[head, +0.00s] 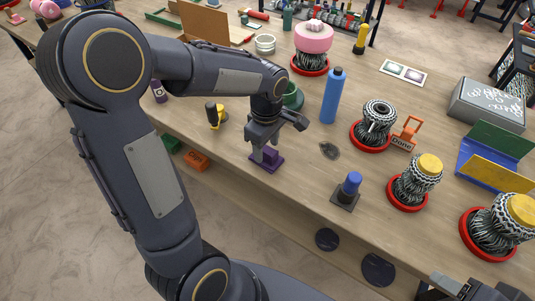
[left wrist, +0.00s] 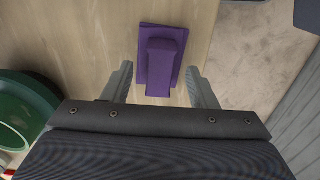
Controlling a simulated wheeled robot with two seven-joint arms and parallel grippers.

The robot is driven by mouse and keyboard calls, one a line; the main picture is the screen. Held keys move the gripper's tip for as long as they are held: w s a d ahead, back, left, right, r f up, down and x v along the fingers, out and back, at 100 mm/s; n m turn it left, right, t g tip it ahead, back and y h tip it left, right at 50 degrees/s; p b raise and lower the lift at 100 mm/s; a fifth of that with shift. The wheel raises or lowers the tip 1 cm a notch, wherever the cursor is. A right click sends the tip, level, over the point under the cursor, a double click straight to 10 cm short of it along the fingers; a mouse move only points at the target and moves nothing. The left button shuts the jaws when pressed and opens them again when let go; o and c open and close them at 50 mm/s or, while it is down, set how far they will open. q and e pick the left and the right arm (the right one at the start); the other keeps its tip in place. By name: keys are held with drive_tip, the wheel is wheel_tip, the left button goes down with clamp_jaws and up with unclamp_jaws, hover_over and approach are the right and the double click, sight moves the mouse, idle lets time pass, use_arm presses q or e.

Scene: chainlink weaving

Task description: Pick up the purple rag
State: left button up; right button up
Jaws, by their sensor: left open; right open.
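The purple rag (head: 270,159) sits near the front edge of the wooden table, a flat purple base with a raised block on it. It also shows at the top centre of the left wrist view (left wrist: 164,50). My left gripper (head: 265,150) is right above it, pointing down and partly covering it in the head view. In the left wrist view its two fingers (left wrist: 160,80) are spread, one on each side of the raised block, with nothing held. Whether they touch it cannot be told. My right gripper (head: 448,290) is open at the bottom right edge, partly cut off.
A black-and-yellow item (head: 214,115) stands to the left and a green cup (head: 292,96) behind the gripper. A blue bottle (head: 333,95), a dark flat patch (head: 329,150) and a blue-topped stand (head: 348,191) lie to the right. The table's front edge is close by.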

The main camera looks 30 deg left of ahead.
use_arm(q)
wheel_tip(320, 180, down, 2)
drive_tip(key=shift+f, duration=0.1)
drive_tip(key=c, duration=1.1)
drive_tip(key=shift+r, duration=0.35)
wheel_tip(320, 180, up, 2)
drive_tip(key=shift+w+r, duration=0.1)
drive_tip(key=s+r, duration=0.3)
drive_tip(key=s, duration=0.1)
drive_tip(key=s+r+b, duration=0.1)
drive_tip(key=s+r, duration=0.2)
drive_tip(key=s, duration=0.2)
drive_tip(key=s+a+r, duration=0.1)
drive_tip(key=s+r, duration=0.3)
drive_tip(key=s, duration=0.1)
drive_tip(key=shift+s+a+r, duration=0.1)
